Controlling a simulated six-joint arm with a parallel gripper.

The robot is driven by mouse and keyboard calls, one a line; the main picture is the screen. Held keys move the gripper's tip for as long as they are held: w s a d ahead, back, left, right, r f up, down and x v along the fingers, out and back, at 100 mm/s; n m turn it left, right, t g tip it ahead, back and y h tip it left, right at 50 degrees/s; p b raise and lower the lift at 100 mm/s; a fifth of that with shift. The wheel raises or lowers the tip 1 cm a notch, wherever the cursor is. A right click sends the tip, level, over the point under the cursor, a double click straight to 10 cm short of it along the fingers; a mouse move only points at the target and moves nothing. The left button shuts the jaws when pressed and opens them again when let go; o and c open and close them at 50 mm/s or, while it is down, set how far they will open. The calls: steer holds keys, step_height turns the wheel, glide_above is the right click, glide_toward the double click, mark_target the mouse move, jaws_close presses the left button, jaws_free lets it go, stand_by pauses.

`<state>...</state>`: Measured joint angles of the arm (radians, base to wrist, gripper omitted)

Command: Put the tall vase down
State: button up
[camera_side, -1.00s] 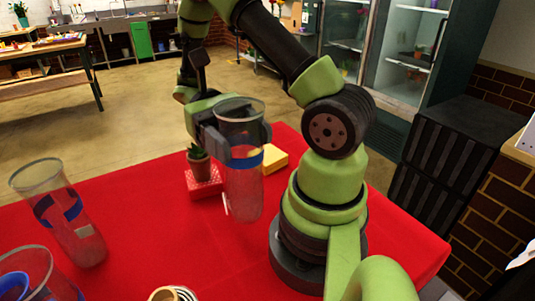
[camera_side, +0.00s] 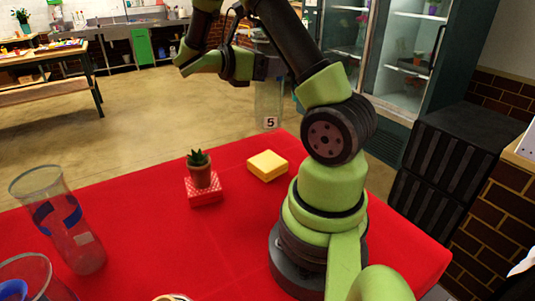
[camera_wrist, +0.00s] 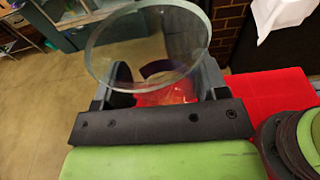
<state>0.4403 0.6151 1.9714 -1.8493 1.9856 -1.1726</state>
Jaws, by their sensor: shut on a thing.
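The tall clear glass vase (camera_side: 268,100) is in my gripper (camera_side: 264,68), upright, near the table's far edge in the side view. A label with a "5" shows low on its side. My arm hides its upper part there. In the wrist view the vase's round rim (camera_wrist: 97,72) shows from above, between the two fingers of my gripper (camera_wrist: 160,85). The fingers are shut on it. I cannot tell whether its base touches the table or hangs past the edge.
The red table (camera_side: 140,240) is mostly clear in the middle. Another clear vase with a blue band (camera_side: 70,235) stands at left, with a glass container (camera_side: 52,285) in front.

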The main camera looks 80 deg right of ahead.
mark_target(257, 106)
step_height(257, 106, down, 10)
steer(key=shift+w+d+r, duration=0.1)
steer(key=shift+r, duration=0.05)
stand_by(0.3)
steer(key=o, duration=1.7)
steer(key=shift+c, duration=0.2)
